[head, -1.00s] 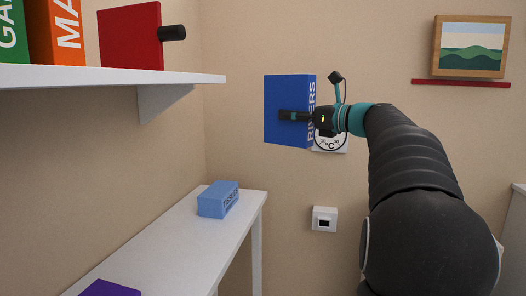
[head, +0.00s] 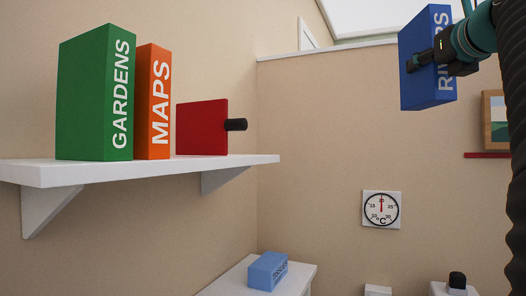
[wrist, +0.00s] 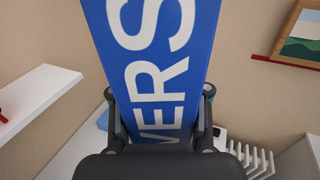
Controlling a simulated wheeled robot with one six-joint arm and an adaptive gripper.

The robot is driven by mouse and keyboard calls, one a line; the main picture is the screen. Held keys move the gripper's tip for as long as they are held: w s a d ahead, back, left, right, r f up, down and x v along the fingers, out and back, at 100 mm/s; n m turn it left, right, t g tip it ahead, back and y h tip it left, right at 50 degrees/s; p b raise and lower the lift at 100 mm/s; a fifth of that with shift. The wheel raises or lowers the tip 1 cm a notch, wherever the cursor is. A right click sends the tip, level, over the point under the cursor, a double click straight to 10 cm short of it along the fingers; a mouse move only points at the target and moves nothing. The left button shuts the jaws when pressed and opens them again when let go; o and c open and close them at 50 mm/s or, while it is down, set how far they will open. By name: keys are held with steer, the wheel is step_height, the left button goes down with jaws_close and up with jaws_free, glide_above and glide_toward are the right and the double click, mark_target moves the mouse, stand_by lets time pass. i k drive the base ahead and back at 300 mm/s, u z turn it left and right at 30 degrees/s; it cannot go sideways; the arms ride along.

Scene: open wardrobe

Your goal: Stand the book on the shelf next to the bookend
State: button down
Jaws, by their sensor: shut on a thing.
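The blue book (head: 422,75), lettered "RIVERS", is held upright, slightly tilted, in the air at the upper right of the head view. My gripper (head: 425,59) is shut on it; in the wrist view the blue cover (wrist: 155,70) sits between both fingers. The white shelf (head: 150,168) is on the left wall, well left of the book. The red bookend (head: 202,128) with a black knob stands on the shelf, right of the orange "MAPS" book (head: 153,102) and the green "GARDENS" book (head: 96,95). The shelf edge also shows in the wrist view (wrist: 38,98).
A white table (head: 295,279) below carries a light blue box (head: 267,271). A round dial (head: 381,209) hangs on the back wall. A framed picture (head: 494,120) stands on a red ledge (head: 487,155) at the right. The air between book and shelf is clear.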

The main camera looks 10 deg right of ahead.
mark_target(176, 162)
steer(key=k, duration=0.35)
steer(key=z, duration=1.7)
steer(key=i, duration=1.05)
steer(key=u, duration=4)
steer(key=i, duration=0.5)
